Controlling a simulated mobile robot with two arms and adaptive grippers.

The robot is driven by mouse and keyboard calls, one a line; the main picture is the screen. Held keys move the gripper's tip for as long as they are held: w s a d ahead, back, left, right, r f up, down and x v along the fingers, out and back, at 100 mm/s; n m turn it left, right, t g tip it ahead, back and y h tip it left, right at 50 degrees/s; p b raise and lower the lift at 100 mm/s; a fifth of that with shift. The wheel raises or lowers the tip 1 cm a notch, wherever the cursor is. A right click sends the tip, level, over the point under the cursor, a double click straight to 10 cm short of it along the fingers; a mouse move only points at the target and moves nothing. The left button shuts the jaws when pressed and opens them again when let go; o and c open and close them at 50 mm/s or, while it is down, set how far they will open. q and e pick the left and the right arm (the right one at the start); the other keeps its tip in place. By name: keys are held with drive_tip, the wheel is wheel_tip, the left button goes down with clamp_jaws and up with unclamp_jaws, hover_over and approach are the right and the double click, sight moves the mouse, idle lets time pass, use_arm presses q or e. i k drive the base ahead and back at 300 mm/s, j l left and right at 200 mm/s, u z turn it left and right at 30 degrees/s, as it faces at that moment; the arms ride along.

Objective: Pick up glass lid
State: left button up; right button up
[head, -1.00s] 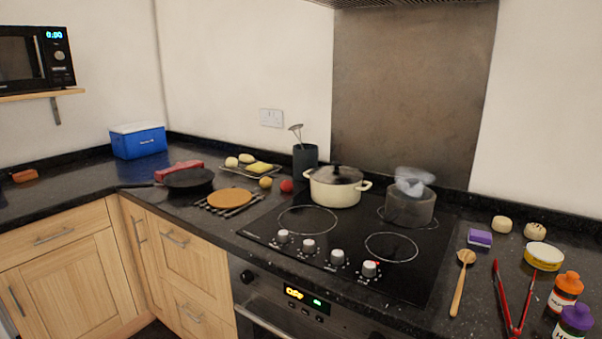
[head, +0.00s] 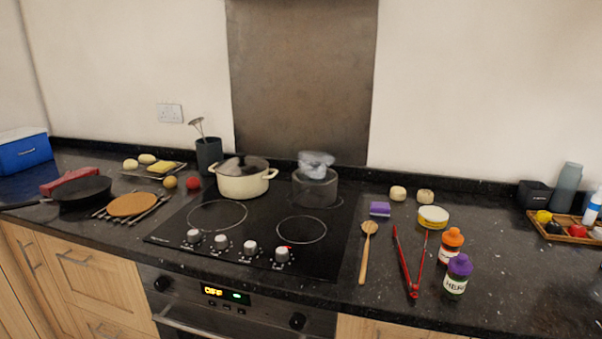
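A cream two-handled pot (head: 243,186) stands at the back left of the black hob. A see-through, dark-looking lid (head: 258,163) appears to cover its top; I take it for the glass lid, though its outline is blurred. A grey pot (head: 316,189) stands at the back right of the hob, with a pale, cloudy translucent shape (head: 316,160) above it; I cannot tell whether that is steam or an object. Neither of my grippers is in view.
A wooden spoon (head: 365,255), red tongs (head: 407,268), a purple sponge (head: 380,209) and two capped bottles (head: 451,246) (head: 457,274) lie or stand right of the hob. A frying pan (head: 80,191) is at left. The front burners are empty; the far right front counter is clear.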

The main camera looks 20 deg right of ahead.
sight(332, 176)
drive_tip(key=i+j+u, duration=0.1)
drive_tip(key=i+j, duration=0.2)
drive_tip(key=i, duration=0.2)
drive_tip(key=i+j+u, duration=0.1)
drive_tip(key=i+j, duration=0.2)
drive_tip(key=i, duration=0.15)
